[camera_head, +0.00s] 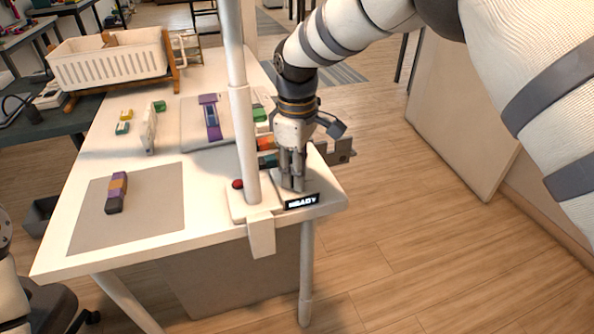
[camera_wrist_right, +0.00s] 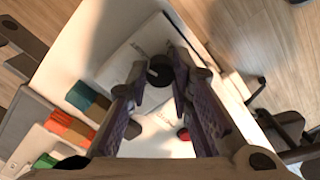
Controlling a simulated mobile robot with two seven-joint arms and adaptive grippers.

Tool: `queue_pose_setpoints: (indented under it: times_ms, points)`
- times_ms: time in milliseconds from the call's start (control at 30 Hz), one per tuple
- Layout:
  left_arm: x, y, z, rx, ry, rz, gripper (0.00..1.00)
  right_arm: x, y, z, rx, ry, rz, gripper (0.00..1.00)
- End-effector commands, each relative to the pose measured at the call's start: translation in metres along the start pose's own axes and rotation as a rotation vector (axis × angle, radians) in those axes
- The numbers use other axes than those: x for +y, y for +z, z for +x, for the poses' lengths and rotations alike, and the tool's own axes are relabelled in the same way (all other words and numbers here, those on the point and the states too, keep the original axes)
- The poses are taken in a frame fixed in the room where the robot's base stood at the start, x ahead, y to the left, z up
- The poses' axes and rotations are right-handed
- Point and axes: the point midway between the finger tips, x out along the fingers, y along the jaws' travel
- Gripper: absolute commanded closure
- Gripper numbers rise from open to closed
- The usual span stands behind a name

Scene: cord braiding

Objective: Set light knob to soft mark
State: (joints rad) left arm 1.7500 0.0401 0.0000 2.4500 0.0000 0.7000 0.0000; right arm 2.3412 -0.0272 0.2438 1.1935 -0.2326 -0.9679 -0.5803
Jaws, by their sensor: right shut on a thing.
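The black round light knob (camera_wrist_right: 160,70) shows in the right wrist view on the white lamp base, between the fingertips of my right gripper (camera_wrist_right: 158,82). The gripper is shut on it. In the head view my right gripper (camera_head: 292,182) points down onto the lamp base (camera_head: 240,208) at the table's front right corner, and its fingers hide the knob. Faint marks show on the base near the knob in the wrist view, too small to read. My left gripper is out of view.
The white lamp post (camera_head: 243,130) rises close left of my right gripper. A red button (camera_head: 237,184) and a small display reading READY (camera_head: 301,201) are on the base. A grey mat (camera_head: 150,215) with a purple and orange piece (camera_head: 116,192) lies left. A white basket (camera_head: 108,68) stands behind.

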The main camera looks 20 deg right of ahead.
Motion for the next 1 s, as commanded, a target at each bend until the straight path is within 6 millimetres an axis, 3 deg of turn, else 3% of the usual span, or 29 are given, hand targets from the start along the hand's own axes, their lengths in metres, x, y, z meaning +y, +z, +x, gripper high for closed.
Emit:
queue_pose_setpoints:
  times_ms: [733, 767, 800, 833, 1000]
  points:
    - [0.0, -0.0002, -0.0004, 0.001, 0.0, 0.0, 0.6, -0.001, 0.0001, 0.0014, -0.002, -0.003, 0.072, 1.0]
    - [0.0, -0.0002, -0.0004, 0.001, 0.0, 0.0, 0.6, -0.001, 0.0001, 0.0014, -0.002, -0.003, 0.072, 0.73]
    - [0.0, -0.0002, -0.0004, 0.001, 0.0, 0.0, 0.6, -0.001, 0.0001, 0.0013, -0.002, -0.003, 0.072, 0.64]
    - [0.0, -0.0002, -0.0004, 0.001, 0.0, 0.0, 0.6, -0.0009, 0.0, 0.0013, -0.002, -0.003, 0.072, 0.59]
    - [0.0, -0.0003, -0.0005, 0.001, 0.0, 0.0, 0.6, -0.0006, 0.0, 0.0008, -0.001, -0.002, 0.071, 0.59]
